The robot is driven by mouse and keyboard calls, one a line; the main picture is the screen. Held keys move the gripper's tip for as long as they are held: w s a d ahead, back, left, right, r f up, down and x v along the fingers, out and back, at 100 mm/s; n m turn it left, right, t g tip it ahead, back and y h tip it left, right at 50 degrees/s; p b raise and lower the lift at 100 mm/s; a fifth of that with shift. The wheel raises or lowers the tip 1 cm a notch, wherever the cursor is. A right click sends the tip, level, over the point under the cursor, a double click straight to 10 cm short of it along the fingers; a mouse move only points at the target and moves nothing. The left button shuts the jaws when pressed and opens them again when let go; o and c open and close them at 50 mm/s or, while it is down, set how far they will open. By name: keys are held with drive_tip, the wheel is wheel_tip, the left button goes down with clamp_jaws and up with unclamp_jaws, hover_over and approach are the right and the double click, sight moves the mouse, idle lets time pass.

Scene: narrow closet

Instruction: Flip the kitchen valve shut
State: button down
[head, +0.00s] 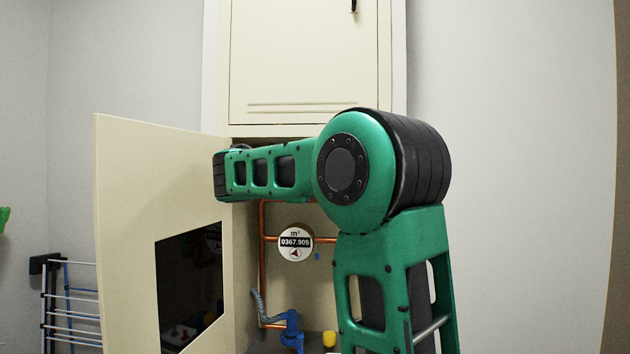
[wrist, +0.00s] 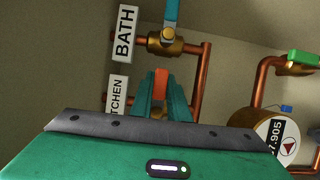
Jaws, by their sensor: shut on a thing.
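In the wrist view, the two teal fingers of my gripper (wrist: 163,100) are shut on an orange lever (wrist: 161,82) that stands between them. The lever is in line with the partly hidden "KITCHEN" label (wrist: 118,92), so it appears to be the kitchen valve's handle. Its valve body is mostly hidden behind my gripper. Above it, the bath valve (wrist: 172,43) has a brass body, a blue lever pointing up, and a "BATH" label (wrist: 124,33). In the head view, my gripper is hidden and my green arm reaches into the cabinet.
The cabinet door (head: 155,190) stands open at the left. A round meter (head: 295,242) sits on copper pipes (head: 262,262). A green-handled valve (wrist: 303,58) is at the right in the wrist view. A blue fitting (head: 291,331) and a yellow object (head: 329,339) are low inside.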

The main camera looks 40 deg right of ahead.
drive_tip(key=shift+w+a+f, duration=0.1)
drive_tip(key=shift+w+a, duration=0.15)
drive_tip(key=shift+w, duration=0.05)
drive_tip(key=c, duration=1.7)
unclamp_jaws()
drive_tip(key=shift+s+d, duration=0.1)
drive_tip(key=shift+s, duration=0.05)
drive_tip(key=v, duration=1)
drive_tip(key=shift+a, duration=0.45)
drive_tip(key=s+d+f+m+g+y, duration=0.15)
drive_tip(key=s+f+y, duration=0.3)
drive_tip(key=f, duration=0.75)
drive_tip(key=s+f+m+y, duration=0.35)
drive_tip(key=s+f, duration=0.25)
drive_tip(key=f, duration=0.7)
drive_tip(key=s+a+f+m+g+y, duration=0.1)
drive_tip(key=s+a+f+y, duration=0.2)
drive_tip(key=s+a+f, duration=0.2)
drive_tip(key=s+a+f+m+g+y, duration=0.1)
drive_tip(key=s+a+f+m+y, duration=0.1)
drive_tip(key=s+a+f, duration=0.3)
drive_tip(key=s+a+f+m+g+y, duration=0.2)
drive_tip(key=s+a+f+y, duration=0.2)
drive_tip(key=s+f, duration=0.3)
drive_tip(key=shift+s+a+f, duration=0.15)
drive_tip(key=shift+s+a, duration=0.7)
drive_tip(key=shift+s, duration=0.25)
